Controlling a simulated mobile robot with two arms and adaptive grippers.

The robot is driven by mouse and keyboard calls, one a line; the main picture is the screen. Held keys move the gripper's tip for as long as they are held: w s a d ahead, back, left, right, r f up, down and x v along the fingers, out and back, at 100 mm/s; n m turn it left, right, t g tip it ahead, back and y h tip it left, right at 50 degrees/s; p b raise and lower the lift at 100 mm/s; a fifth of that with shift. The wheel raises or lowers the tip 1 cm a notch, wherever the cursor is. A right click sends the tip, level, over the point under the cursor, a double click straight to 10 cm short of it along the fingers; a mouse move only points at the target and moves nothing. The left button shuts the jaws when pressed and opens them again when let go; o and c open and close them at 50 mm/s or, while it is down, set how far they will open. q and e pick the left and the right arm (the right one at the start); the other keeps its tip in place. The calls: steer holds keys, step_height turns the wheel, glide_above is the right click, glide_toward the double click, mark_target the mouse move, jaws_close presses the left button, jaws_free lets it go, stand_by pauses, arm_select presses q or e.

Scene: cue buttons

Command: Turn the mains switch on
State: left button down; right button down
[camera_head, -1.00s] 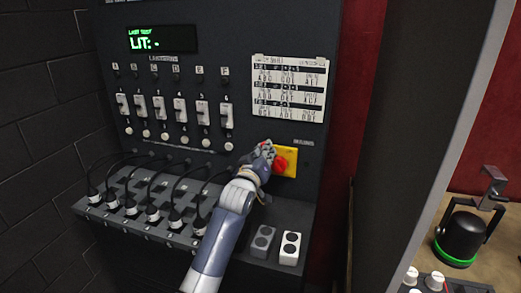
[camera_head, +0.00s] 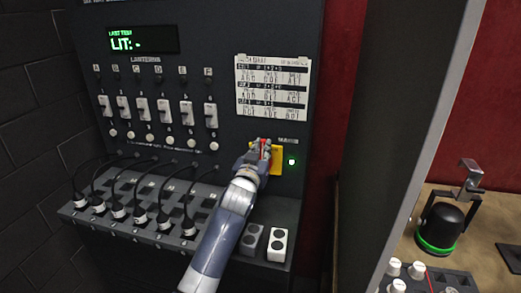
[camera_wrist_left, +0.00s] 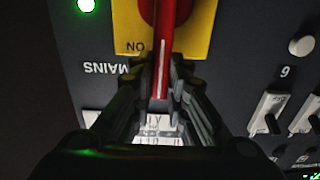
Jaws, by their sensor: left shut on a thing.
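The mains switch is a red rotary handle (camera_wrist_left: 172,45) on a yellow plate (camera_head: 278,160), at the right of the dark panel. In the left wrist view the handle's white line points along its length towards the word ON. My left gripper (camera_head: 264,150) is at the switch; in the wrist view its fingers (camera_wrist_left: 160,90) are closed on both sides of the handle. In the head view the gripper hides most of the handle. A green lamp (camera_head: 292,161) is lit beside the plate and shows in the wrist view (camera_wrist_left: 86,4). My right gripper is not in view.
Left of the switch are a row of lantern switches (camera_head: 160,111), with plugged black cables (camera_head: 150,180) below. A printed chart (camera_head: 272,87) is above the switch. A two-button box (camera_head: 278,245) is below. A dark upright (camera_head: 385,140) stands to the right.

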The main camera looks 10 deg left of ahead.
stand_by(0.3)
arm_select(q)
steer(key=c, duration=1.6)
jaws_free()
steer(key=shift+o, duration=0.2)
steer(key=s, duration=1.2)
steer(key=shift+a, duration=0.15)
steer(key=shift+f, duration=0.15)
